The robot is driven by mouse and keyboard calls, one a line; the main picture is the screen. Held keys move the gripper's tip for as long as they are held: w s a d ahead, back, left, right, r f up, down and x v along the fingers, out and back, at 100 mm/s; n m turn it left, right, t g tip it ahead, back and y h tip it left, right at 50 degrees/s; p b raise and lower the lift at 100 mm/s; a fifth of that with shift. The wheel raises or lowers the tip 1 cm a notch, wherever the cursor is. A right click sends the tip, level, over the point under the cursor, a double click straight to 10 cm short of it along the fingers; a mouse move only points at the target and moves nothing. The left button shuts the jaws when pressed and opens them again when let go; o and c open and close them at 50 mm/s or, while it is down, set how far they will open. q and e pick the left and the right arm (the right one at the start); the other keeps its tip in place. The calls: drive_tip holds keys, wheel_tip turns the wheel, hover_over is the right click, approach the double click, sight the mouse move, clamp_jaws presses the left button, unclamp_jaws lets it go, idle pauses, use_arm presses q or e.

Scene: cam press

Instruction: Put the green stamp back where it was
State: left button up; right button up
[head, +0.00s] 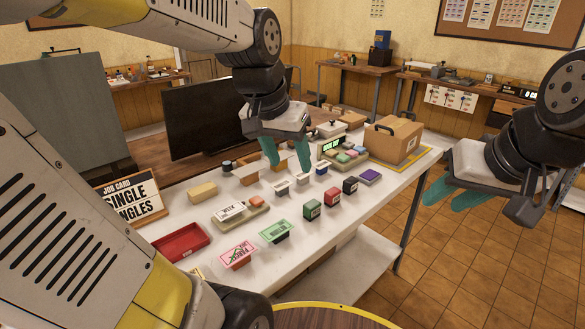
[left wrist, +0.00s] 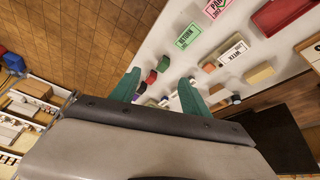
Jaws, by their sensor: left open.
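A small green block with a pale label (head: 312,210), which looks like the green stamp, stands upright on the white table (head: 330,240), in a row with a red block (head: 332,196) and a black block (head: 350,186). In the left wrist view the red block (left wrist: 163,63) and the green block (left wrist: 151,76) show near the left finger. My left gripper (head: 287,157) is open and empty, pointing down above the table behind the row; its fingers also show in the left wrist view (left wrist: 160,92). My right gripper (head: 453,195) hangs beyond the table's right edge, its fingers apart and empty.
A green card (head: 275,230) and a pink card (head: 237,255) lie near the front edge. A monitor (head: 205,112) stands behind.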

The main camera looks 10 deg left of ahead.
use_arm(q)
drive_tip(key=s+n+t, duration=0.1)
drive_tip(key=s, duration=0.6)
drive_tip(key=shift+n+t+h, duration=0.3)
drive_tip(key=shift+n+t, duration=0.1)
idle(0.8)
